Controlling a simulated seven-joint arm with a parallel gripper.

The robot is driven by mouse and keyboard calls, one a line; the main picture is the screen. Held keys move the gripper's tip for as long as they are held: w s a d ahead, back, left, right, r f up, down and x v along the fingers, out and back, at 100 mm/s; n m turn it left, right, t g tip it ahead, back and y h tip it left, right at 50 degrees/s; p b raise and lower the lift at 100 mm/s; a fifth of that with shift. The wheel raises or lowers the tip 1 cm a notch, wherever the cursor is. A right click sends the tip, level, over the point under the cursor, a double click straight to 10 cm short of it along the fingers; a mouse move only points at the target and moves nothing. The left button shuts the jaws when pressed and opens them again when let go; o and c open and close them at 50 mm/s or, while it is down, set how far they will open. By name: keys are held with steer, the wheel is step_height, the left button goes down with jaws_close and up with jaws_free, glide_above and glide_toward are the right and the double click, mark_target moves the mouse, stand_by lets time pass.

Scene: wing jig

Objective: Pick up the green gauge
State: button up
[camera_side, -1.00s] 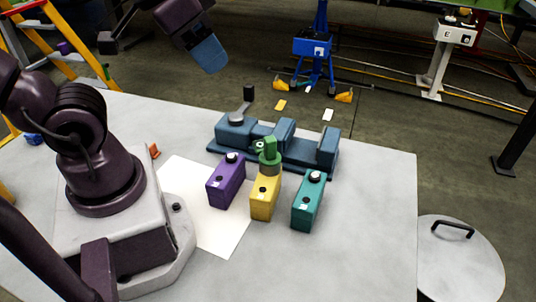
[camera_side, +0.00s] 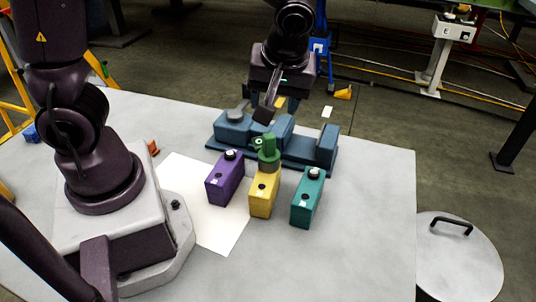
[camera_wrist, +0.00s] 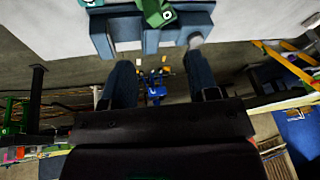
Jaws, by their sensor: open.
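The green gauge (camera_side: 267,148) stands upright at the front middle of the blue-grey jig (camera_side: 325,150), just behind the yellow block (camera_side: 264,200). In the wrist view the green gauge (camera_wrist: 156,13) is cut off by the top edge. My gripper (camera_side: 278,107) is above and behind the gauge, over the jig's far side, and does not touch it. In the wrist view its two fingers (camera_wrist: 160,78) are wide apart with nothing between them. The lower part of the gauge is partly hidden by the yellow block.
A purple block (camera_side: 223,182) stands left of the yellow block and a teal block (camera_side: 307,200) stands right of it, both close by. A white sheet (camera_side: 213,233) lies under the left blocks. The table (camera_side: 350,245) is clear at the front right.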

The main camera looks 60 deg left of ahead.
mark_target(269, 134)
steer(key=a+f+n, duration=0.1)
steer(key=f, duration=0.1)
steer(key=a+f+n, duration=0.1)
steer(key=f+n, duration=0.1)
steer(key=w+a+f+n, duration=0.1)
steer(key=f, duration=0.1)
steer(key=shift+a+f+n, duration=0.15)
steer(key=shift+f+n, duration=0.05)
steer(key=shift+n, duration=0.1)
steer(key=shift+d+x, duration=0.15)
steer(key=shift+x, duration=1.2)
steer(key=shift+d+x, duration=0.15)
steer(key=shift+x, duration=1.2)
steer(key=shift+f, duration=0.1)
jaws_close()
